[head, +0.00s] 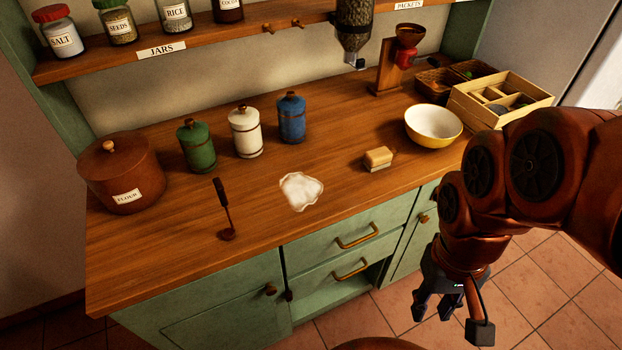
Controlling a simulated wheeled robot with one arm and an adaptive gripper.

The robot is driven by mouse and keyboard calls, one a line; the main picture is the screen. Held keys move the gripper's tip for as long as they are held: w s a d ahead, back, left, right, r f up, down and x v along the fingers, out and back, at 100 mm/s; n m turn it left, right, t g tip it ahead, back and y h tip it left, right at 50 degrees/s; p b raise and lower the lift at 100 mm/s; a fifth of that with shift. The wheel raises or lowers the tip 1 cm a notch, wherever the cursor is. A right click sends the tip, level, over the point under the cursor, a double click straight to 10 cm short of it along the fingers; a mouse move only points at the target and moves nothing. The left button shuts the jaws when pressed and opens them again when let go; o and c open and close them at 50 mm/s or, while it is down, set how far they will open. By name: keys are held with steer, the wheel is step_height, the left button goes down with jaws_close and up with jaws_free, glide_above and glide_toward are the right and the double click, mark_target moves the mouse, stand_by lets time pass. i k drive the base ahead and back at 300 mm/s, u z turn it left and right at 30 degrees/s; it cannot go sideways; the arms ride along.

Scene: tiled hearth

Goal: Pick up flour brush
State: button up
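A small block-shaped thing (378,157), tan on top with a paler lower part, lies on the wooden counter (330,150), left of the yellow bowl. It looks like the flour brush, though its bristles are too small to make out. A patch of white flour (301,191) lies on the counter to its left. My gripper (462,322) hangs at the lower right, in front of the cabinet and below the counter top. It points down, its fingers are spread, and nothing shows between them. It is well apart from the brush.
A dark long-handled scoop (224,208) lies left of the flour. The flour pot (123,180) and green (196,146), white (244,133) and blue (291,119) canisters stand behind. A yellow bowl (433,124) and wooden crate (499,101) are right. The front counter edge is clear near the brush.

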mark_target(377, 158)
steer(key=z, duration=1.3)
steer(key=i, duration=0.4)
steer(key=u, duration=2.8)
